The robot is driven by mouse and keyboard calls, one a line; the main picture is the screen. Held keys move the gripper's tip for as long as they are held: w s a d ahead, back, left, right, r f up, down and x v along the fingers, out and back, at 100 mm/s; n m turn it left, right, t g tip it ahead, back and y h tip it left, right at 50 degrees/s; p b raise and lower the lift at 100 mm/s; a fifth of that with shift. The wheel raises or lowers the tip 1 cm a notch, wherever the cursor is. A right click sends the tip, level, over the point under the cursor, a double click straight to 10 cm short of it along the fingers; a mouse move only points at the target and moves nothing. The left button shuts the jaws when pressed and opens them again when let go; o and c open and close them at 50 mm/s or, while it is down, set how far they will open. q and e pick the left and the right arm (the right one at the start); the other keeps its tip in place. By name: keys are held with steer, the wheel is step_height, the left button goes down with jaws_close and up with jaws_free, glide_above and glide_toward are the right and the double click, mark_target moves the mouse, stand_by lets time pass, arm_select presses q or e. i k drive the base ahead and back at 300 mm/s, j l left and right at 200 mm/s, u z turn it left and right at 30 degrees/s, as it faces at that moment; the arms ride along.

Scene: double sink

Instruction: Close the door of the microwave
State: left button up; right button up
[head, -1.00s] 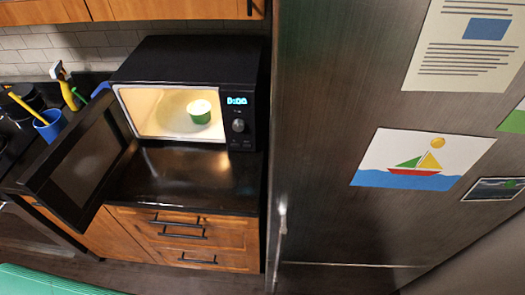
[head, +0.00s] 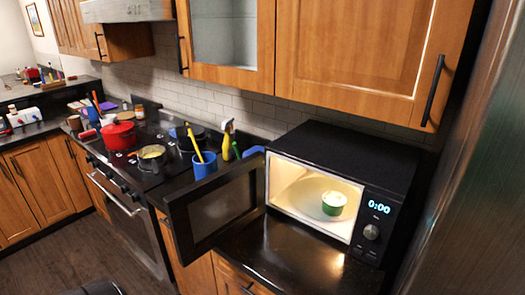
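The black microwave (head: 340,165) stands on the dark counter at the right of the head view. Its door (head: 215,207) is swung wide open to the left, out over the counter's front edge. The lit inside shows a green and white cup (head: 333,203) on the round plate. The display reads 0:00, with a round knob below it. Neither of my grippers shows in the head view.
A blue cup (head: 204,165) with utensils and a yellow spray bottle (head: 227,141) stand behind the door. A stove with a red pot (head: 118,134) is further left. Wooden cabinets (head: 360,45) hang above. A metallic fridge side (head: 470,190) bounds the right. Open floor lies at lower left.

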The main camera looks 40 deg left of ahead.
mark_target(202, 215)
steer(key=j, duration=0.5)
steer(key=j+z, duration=0.1)
steer(key=j, duration=0.45)
steer(key=k+j, duration=0.15)
steer(key=j, duration=0.35)
steer(key=j+z, duration=0.1)
steer(key=j, duration=0.45)
steer(key=k+j, duration=0.1)
steer(key=j, duration=0.4)
steer(key=k+j+z, duration=0.1)
steer(key=j, duration=0.9)
steer(key=k+z, duration=0.05)
